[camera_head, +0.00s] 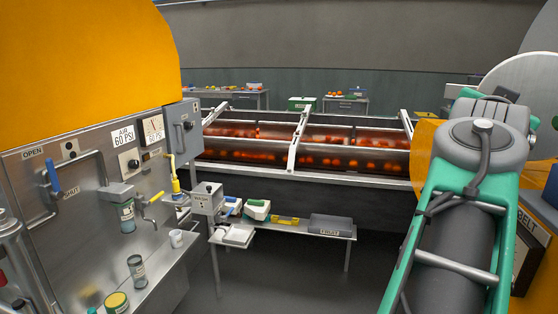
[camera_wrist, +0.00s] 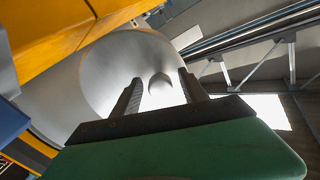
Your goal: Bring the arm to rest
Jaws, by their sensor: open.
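My gripper (camera_wrist: 160,82) shows in the wrist view with its two dark fingers apart and nothing between them. Beyond the fingers is a large round pale metal surface with a small rounded knob at its middle; I cannot tell how far off it is. In the head view my green and grey arm rises along the right side, and the gripper itself is not visible there.
A machine panel (camera_head: 85,180) with gauges, a blue-handled lever (camera_head: 53,177) and a tap stands at the left. A low bench (camera_head: 290,228) holds several items. A long trough (camera_head: 340,170) of oranges crosses behind. Dark floor lies open in front.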

